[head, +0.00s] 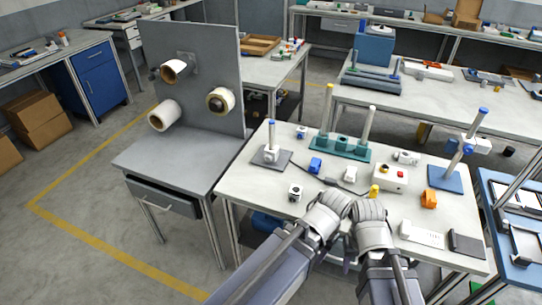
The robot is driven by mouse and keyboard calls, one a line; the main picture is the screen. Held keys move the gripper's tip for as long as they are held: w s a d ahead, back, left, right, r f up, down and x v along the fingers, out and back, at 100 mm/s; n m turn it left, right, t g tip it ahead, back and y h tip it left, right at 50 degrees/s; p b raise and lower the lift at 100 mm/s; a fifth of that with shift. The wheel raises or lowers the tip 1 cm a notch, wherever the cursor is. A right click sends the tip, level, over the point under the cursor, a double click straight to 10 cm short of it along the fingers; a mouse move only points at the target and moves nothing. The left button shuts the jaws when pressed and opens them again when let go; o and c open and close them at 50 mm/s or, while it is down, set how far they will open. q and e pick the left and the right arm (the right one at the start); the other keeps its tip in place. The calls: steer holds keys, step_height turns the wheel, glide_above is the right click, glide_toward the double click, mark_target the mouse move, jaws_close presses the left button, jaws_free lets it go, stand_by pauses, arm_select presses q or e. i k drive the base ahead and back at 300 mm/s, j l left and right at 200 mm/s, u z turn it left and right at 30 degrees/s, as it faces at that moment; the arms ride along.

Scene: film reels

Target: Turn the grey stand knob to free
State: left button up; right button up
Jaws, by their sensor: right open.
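The grey stand (283,161) is a flat grey plate on the left part of the worktable, with a short upright post tipped in blue. A small white block with blue on it sits at the foot of the post; it may hold the knob, but its setting is too small to read. My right gripper (369,209) is over the front middle of the table, right of the stand and apart from it. It is open, with nothing seen in it. My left gripper (336,201) is close beside it on the left; its fingers are hard to make out. Neither gripper touches the stand.
A grey panel (205,58) with reels stands at left.

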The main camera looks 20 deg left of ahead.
mark_target(268, 158)
steer(key=j+z, duration=0.35)
steer(key=i+j+z, duration=0.1)
steer(key=z, duration=0.25)
steer(key=j+z, duration=0.15)
steer(key=j, duration=0.35)
steer(key=k+j+z, duration=0.15)
steer(key=j, duration=0.35)
steer(key=j+z, duration=0.15)
steer(key=j, duration=0.35)
steer(key=k+j, duration=0.1)
steer(key=j, duration=0.4)
steer(key=k+j, duration=0.1)
steer(key=j, duration=0.4)
steer(key=k+j, duration=0.1)
steer(key=j, duration=0.9)
steer(key=k+j+z, duration=0.05)
